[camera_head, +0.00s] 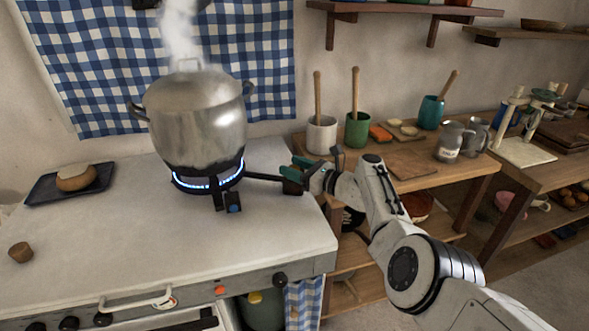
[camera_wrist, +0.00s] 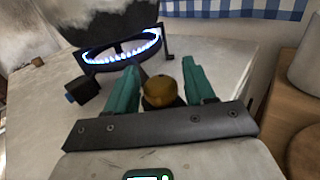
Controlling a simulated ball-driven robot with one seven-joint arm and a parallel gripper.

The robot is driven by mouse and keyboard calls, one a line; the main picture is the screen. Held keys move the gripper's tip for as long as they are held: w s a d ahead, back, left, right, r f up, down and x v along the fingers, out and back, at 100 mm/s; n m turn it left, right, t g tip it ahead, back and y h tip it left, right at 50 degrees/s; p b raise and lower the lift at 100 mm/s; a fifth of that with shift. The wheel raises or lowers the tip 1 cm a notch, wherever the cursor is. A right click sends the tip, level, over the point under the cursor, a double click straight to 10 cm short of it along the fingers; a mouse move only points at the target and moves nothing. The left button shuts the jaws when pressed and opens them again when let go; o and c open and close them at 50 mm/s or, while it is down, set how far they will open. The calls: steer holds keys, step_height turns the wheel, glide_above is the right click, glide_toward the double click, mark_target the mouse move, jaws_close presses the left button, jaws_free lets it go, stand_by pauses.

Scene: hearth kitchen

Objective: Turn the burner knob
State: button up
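A burner with a ring of blue flame (camera_head: 208,184) burns under a steaming metal pot (camera_head: 200,118) on the white stove top (camera_head: 150,225). A dark arm runs right from the burner to a small black block (camera_head: 292,187). My gripper (camera_head: 305,170) is at that block, by the stove's right edge. In the wrist view, a round brass-coloured knob (camera_wrist: 159,91) lies between the green fingers of my gripper (camera_wrist: 160,65). The fingers are apart, one on each side; I cannot tell whether they touch it. The flame (camera_wrist: 122,47) shows beyond.
A blue-tipped black fitting (camera_head: 233,207) juts from the burner's front. A bread loaf (camera_head: 76,178) and a small brown cup (camera_head: 20,252) stand left. A wooden shelf (camera_head: 445,178) stands right.

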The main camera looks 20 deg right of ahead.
steer(key=shift+o, duration=0.6)
steer(key=shift+f, duration=0.1)
steer(key=shift+s, duration=0.1)
steer(key=shift+s+d+p, duration=0.3)
steer(key=shift+p, duration=0.35)
steer(key=p+v, duration=0.5)
steer(key=v, duration=0.5)
